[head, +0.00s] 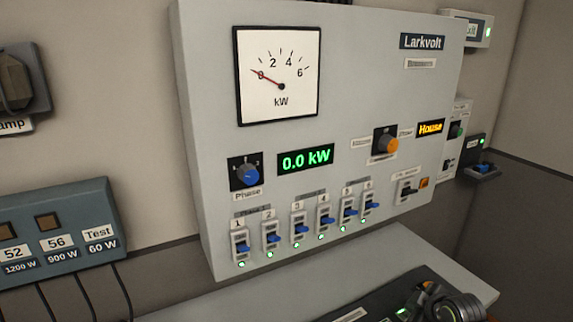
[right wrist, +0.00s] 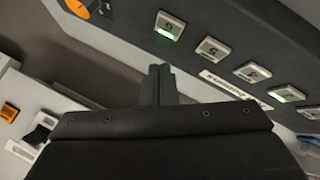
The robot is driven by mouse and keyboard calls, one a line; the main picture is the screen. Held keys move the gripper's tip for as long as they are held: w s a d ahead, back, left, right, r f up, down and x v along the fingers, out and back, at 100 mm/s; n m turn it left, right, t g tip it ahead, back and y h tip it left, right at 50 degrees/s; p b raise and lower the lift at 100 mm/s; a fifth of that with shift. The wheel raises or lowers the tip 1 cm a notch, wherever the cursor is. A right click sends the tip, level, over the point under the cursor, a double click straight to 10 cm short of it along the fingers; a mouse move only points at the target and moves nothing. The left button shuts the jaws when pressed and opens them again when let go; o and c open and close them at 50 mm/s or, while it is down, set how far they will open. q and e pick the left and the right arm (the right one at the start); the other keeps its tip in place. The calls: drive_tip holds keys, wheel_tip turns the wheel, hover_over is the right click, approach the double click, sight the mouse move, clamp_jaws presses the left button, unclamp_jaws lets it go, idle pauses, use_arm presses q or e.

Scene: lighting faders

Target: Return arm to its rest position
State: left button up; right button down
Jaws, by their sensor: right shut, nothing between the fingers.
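My right gripper (right wrist: 158,72) is shut and empty in the right wrist view, its dark fingers together in front of the dark gripper body. The fingertips are close to a dark panel with several square numbered buttons (right wrist: 211,49), but I cannot tell the exact gap. In the head view, part of my right arm and gripper (head: 428,291) shows at the bottom right, over the dark console (head: 365,306) below the grey cabinet. My left gripper is in neither view.
A grey wall cabinet (head: 370,80) carries a kW meter (head: 280,95), a phase knob (head: 247,173), a display reading 0.0 kW (head: 305,159) and a row of blue-handled breakers (head: 302,228). A blue-grey box (head: 95,205) with labelled sockets is at the left.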

drive_tip(key=s+a+f+m+g, duration=0.1)
drive_tip(key=s+a+f+m, duration=0.15)
drive_tip(key=s, duration=0.65)
drive_tip(key=s+a+f+m+g, duration=0.2)
drive_tip(key=s+a+f, duration=0.1)
drive_tip(key=s, duration=0.7)
drive_tip(key=s+a+r+m+g+h, duration=0.1)
drive_tip(key=s+m, duration=0.2)
drive_tip(key=s, duration=0.5)
drive_tip(key=s+a+r+m+g+h, duration=0.1)
drive_tip(key=s+r+m, duration=0.15)
drive_tip(key=s, duration=0.55)
wheel_tip(320, 180, down, 28)
drive_tip(key=d+g+b, duration=0.1)
drive_tip(key=d, duration=0.1)
drive_tip(key=s+a+f+g+b, duration=0.1)
drive_tip(key=s+f, duration=1.4)
drive_tip(key=f, duration=0.1)
drive_tip(key=shift+g+b, duration=0.3)
drive_tip(key=shift+s+a, duration=0.1)
